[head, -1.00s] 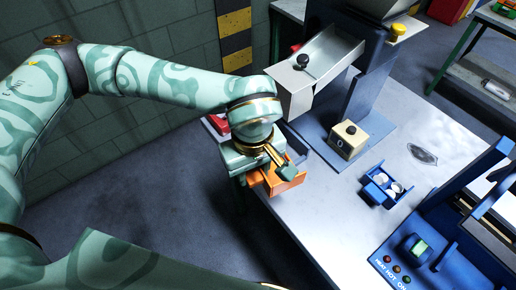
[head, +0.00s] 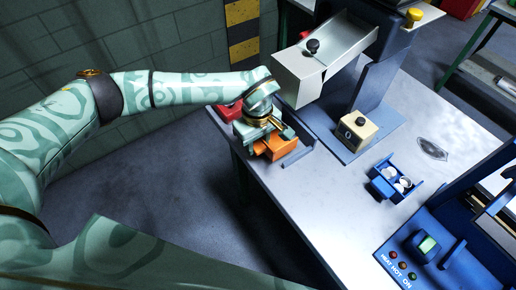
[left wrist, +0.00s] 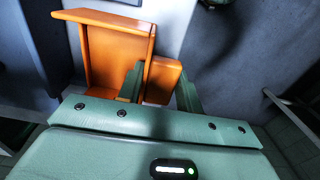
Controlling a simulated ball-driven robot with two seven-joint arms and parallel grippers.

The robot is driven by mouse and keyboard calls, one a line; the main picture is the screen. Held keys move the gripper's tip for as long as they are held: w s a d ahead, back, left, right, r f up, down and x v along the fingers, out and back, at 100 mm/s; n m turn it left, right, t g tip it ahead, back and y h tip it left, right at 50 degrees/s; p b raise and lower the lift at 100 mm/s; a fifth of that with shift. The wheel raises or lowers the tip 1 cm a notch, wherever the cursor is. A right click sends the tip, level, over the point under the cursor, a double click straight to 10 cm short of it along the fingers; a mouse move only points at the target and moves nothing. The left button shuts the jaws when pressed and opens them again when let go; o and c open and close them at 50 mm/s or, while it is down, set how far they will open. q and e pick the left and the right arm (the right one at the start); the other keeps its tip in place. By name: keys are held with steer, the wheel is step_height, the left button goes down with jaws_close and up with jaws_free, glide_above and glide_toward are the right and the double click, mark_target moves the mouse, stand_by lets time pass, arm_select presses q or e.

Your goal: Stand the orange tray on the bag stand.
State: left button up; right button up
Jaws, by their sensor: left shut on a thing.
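The orange tray (head: 280,147) is in my left gripper (head: 262,136), over or at the far-left edge of the metal table. In the left wrist view, the tray (left wrist: 118,45) shows an open, walled inside, and the fingers of the left gripper (left wrist: 160,84) are shut on its small orange block-like grip. I cannot tell whether the tray's underside touches anything. A low blue-grey ledge (head: 297,158) lies just right of the tray, below the chute; it may be part of the bag stand, but I cannot tell. My right gripper is not in view.
A machine with a metal chute (head: 325,58) rises close behind the tray. A beige button box (head: 356,131) stands on its base. A blue holder with white discs (head: 395,182) and a blue heat sealer (head: 430,250) stand to the right. The front-left tabletop (head: 325,200) is clear.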

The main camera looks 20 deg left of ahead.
arm_select(q)
steer(key=shift+f, duration=1.4)
steer(key=shift+s+f, duration=0.1)
steer(key=shift+f, duration=0.05)
steer(key=o, duration=1.2)
step_height(320, 180, up, 12)
steer(key=shift+r+p, duration=0.15)
steer(key=shift+p, duration=0.6)
